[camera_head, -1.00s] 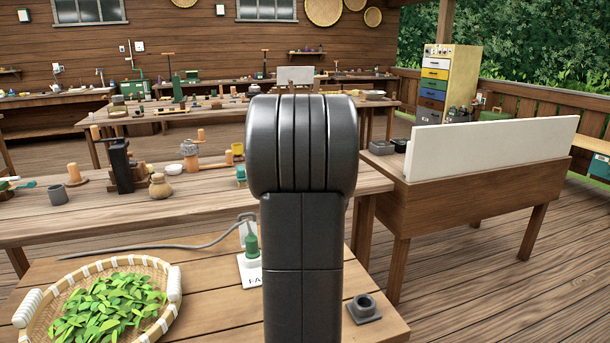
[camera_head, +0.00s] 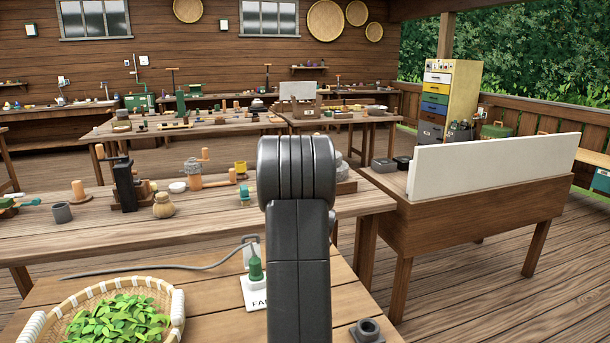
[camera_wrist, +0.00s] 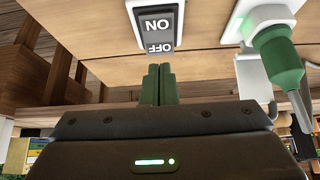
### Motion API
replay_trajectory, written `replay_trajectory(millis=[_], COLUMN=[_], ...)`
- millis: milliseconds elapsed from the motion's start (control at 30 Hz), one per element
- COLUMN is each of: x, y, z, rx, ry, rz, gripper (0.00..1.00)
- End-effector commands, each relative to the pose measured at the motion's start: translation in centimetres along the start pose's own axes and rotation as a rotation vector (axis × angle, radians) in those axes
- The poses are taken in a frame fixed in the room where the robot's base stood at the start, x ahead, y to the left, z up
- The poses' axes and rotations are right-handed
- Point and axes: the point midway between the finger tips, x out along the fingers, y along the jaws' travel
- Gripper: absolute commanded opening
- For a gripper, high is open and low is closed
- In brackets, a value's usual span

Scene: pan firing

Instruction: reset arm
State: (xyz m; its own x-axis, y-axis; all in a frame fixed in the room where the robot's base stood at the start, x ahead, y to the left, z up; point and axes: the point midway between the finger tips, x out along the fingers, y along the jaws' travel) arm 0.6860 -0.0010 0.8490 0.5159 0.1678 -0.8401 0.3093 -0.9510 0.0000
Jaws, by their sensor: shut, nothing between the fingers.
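My gripper (camera_wrist: 158,70) shows in the wrist view with its two green fingers together and nothing between them. Just beyond the fingertips is a dark ON/OFF rocker switch (camera_wrist: 158,22) in a white frame on a wooden surface. The fingertips look close to its OFF end, but I cannot tell whether they touch it. In the head view my dark arm link (camera_head: 298,230) stands upright in the middle and hides part of the tables. My gripper is not visible there.
A green plug (camera_wrist: 277,55) on a white fitting is right of the fingers. A woven basket (camera_head: 176,310) of green leaves stands at the front left. A grey socket block (camera_head: 367,331) is right of my arm. A white panel (camera_head: 490,165) stands on the right table.

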Motion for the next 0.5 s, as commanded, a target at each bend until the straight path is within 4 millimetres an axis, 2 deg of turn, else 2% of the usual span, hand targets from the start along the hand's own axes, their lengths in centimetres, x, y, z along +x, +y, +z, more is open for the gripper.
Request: replay_trajectory(millis=[167,500], x=[-0.78,-0.72], y=[0.01,0.0], z=[-0.16,-0.13], rx=[0.0,0.0], ry=[0.001,0.0], rz=[0.0,0.0], gripper=[0.0,0.0])
